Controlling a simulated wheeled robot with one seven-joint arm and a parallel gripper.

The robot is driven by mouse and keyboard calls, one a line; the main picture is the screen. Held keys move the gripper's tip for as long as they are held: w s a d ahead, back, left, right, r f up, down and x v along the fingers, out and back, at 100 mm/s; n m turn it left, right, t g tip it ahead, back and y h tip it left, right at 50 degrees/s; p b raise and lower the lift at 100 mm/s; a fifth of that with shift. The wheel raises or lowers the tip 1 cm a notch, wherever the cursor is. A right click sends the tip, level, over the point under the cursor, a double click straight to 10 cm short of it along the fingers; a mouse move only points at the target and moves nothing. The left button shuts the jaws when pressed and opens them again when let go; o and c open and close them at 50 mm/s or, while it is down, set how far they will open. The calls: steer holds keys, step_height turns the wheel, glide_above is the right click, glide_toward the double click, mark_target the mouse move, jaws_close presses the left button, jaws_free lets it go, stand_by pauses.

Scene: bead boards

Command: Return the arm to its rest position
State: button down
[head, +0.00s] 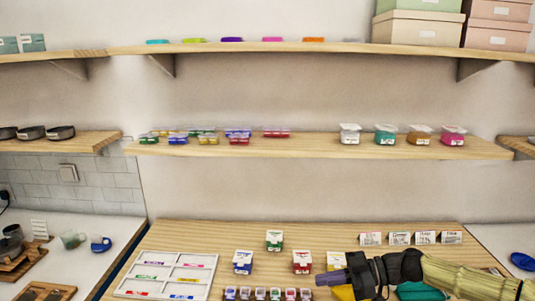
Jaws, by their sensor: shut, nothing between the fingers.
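My arm reaches in from the right edge in the head view, low over the wooden table (200,240). My gripper (345,283) is at its left end, dark and pointing left, with its fingers shut and nothing seen between them. It is in front of a white-and-yellow box (335,260) and hides part of the table there. A yellow thing and a teal thing (420,291) show partly beneath the arm.
A white compartment tray (166,274) with coloured pieces lies at left. Small labelled boxes, green (274,240), blue (243,262) and red (302,262), stand mid-table. Several cards (398,238) stand behind the arm. A shelf (320,150) with containers runs above. Space above the table is open.

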steer(key=s+a+f+m+g+h+b, duration=0.1)
steer(key=s+a+f+m+h+b, duration=0.1)
steer(key=s+f+m+h, duration=0.3)
steer(key=s+a+f+m+g+h+b, duration=0.1)
steer(key=s+f+h+b, duration=0.1)
steer(key=f, duration=0.6)
steer(key=s+a+f+m+g+h+b, duration=0.1)
steer(key=s+a+f+m+h+b, duration=0.1)
steer(key=s+f+m+h, duration=0.3)
steer(key=s+d+r+m+t+h+b, duration=0.2)
steer(key=s+d+m+t+h+b, duration=0.15)
steer(key=d+m, duration=0.25)
step_height(320, 180, up, 14)
steer(key=p, duration=1.3)
steer(key=shift+s+r+t+p, duration=0.15)
steer(key=shift+r+t+p, duration=0.05)
steer(key=shift+t+p, duration=0.2)
steer(key=shift+a+f, duration=0.1)
steer(key=shift+a, duration=0.05)
